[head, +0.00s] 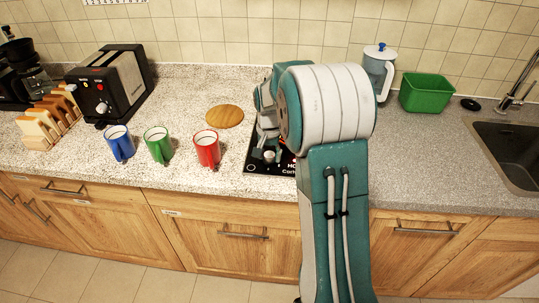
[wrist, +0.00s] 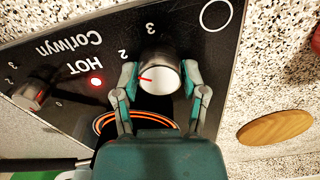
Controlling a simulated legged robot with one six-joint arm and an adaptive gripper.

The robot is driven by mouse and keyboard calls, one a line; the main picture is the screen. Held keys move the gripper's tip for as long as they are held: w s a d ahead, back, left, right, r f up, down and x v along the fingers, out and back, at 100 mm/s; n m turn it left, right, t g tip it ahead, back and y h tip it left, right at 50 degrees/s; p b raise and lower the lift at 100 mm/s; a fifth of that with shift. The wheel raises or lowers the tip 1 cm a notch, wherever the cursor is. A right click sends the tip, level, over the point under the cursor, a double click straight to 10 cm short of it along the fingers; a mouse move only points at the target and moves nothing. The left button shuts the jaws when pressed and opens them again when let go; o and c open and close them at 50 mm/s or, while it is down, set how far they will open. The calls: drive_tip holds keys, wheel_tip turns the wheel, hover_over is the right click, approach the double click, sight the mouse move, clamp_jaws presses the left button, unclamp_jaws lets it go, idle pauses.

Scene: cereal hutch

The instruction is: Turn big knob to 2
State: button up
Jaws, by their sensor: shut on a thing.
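The big knob (wrist: 160,77) is a dark-sided cylinder with a pale face on the black hob panel (wrist: 225,50). Its red pointer line runs from the face's middle toward the left of the wrist view. The printed 2 (wrist: 122,55) is up and left of the knob, and the 3 (wrist: 150,29) is above it. The pointer is lower than the 2. My gripper (wrist: 161,82) has one finger on each side of the knob and is shut on it. In the head view my gripper (head: 268,140) is over the hob, partly hidden by my arm.
A smaller knob (wrist: 35,92) sits at the panel's left. The red HOT light (wrist: 96,82) is lit, and a burner ring (wrist: 115,122) glows orange beside my gripper. A red mug (head: 207,150) and a wooden board (head: 225,116) stand left of the hob.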

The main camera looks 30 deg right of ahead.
sight(269, 154)
drive_tip(key=shift+f+n, duration=0.1)
drive_tip(key=shift+n, duration=0.2)
drive_tip(key=o, duration=1.2)
drive_tip(key=shift+c, duration=0.2)
wheel_tip(269, 154, up, 12)
drive_tip(key=shift+w, duration=0.1)
